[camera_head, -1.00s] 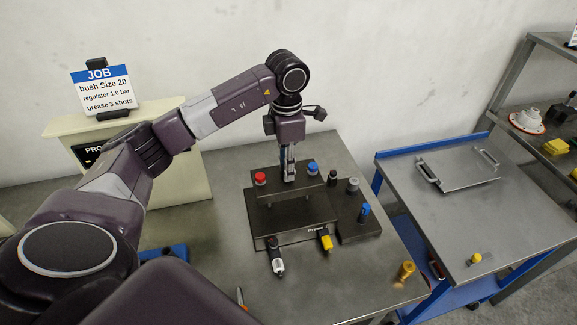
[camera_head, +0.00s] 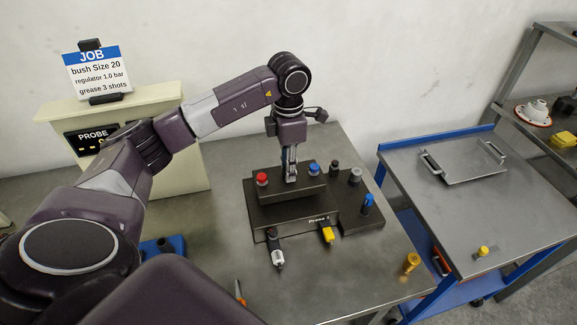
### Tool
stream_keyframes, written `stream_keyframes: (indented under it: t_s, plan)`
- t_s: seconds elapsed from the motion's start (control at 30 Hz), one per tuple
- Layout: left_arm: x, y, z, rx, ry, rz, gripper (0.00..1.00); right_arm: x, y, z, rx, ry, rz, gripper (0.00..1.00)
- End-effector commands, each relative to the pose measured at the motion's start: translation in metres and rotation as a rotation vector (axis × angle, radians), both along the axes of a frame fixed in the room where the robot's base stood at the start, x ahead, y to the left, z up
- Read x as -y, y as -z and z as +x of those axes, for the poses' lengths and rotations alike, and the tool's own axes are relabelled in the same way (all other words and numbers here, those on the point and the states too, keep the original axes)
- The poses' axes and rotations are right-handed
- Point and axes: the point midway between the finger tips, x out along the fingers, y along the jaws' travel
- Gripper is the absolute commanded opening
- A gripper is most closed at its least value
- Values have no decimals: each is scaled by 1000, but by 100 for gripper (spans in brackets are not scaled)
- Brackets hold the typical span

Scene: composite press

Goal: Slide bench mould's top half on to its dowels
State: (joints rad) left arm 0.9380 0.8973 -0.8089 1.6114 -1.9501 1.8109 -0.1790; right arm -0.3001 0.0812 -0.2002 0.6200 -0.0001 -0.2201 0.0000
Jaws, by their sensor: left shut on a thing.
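The mould's top half looks to be the dark block (camera_head: 275,195) with a red knob (camera_head: 262,178) at its left end and a blue knob (camera_head: 314,168) at its right end. My left gripper (camera_head: 291,178) points down at its middle, between the knobs, and is shut on it. The block is over the dark base (camera_head: 290,223) labelled "Press", on the grey bench. The dowels and any gap beneath the block are hidden. My right gripper is not in view.
Black, grey and blue-topped pegs (camera_head: 367,202) stand right of the block. White and yellow-ended parts (camera_head: 327,234) lie at its front. A brass cylinder (camera_head: 411,263) stands near the bench edge. The blue trolley (camera_head: 430,210) carries a handled plate (camera_head: 465,163).

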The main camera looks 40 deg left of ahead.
Motion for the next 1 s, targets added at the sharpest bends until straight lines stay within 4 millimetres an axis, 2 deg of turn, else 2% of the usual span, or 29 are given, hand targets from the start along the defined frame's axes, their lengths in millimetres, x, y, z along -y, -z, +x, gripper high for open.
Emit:
stream_keyframes:
  t_s: [0.57,1.0]
  plan:
    - [0,-1,-1,2,0,-1,0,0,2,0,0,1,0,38]
    - [0,10,-1,1,0,0,0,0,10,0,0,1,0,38]
